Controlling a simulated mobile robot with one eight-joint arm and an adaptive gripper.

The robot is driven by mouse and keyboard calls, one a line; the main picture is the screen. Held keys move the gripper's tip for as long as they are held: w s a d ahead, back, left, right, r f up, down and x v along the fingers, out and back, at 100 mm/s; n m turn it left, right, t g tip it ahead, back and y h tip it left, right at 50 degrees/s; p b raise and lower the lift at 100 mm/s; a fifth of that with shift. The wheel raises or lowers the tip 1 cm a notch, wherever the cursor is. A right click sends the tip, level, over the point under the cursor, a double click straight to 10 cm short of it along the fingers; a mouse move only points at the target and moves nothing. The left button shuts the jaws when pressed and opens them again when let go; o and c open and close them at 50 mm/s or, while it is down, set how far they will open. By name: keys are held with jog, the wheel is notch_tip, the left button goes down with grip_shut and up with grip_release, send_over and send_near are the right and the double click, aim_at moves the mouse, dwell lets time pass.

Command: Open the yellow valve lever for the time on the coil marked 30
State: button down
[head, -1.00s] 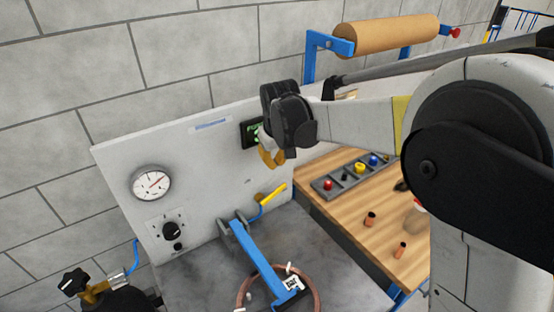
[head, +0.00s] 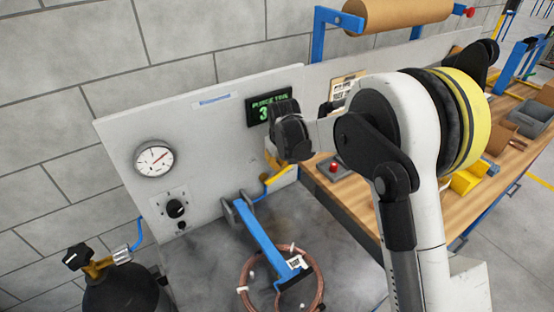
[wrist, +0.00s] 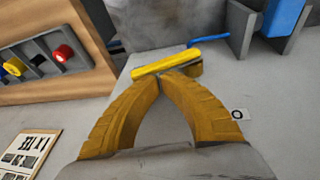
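The yellow valve lever (head: 280,177) is low on the white panel's right side. In the wrist view the lever (wrist: 168,63) lies nearly crosswise, just beyond my fingertips. My gripper (wrist: 160,77) has its two ochre fingers curved together, with the tips meeting and nothing seen between them. Whether the tips touch the lever is not clear. In the head view my gripper (head: 272,161) is right above the lever. A copper coil (head: 245,272) lies on the grey bench under a blue arm (head: 262,238). Its white tag (head: 298,262) is too small to read.
A purge time display (head: 268,107) shows a green 3; my wrist hides the rest. A wooden bench (head: 343,208) with a red button (head: 334,167) stands to the right. A "0" mark (wrist: 238,114) shows beside my fingers.

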aim_at(284, 168)
jog(key=shift+f, duration=0.25)
jog(key=shift+d, duration=0.1)
jog(key=shift+w+d+f+g+y+b, duration=0.45)
jog(key=shift+f+g+y+b, duration=0.15)
jog(key=shift+g+y, duration=0.15)
jog(key=shift+w+d+f+b, duration=0.2)
jog(key=shift+d+f+b, duration=0.1)
jog(key=shift+f+b, duration=0.4)
jog(key=shift+a, duration=0.1)
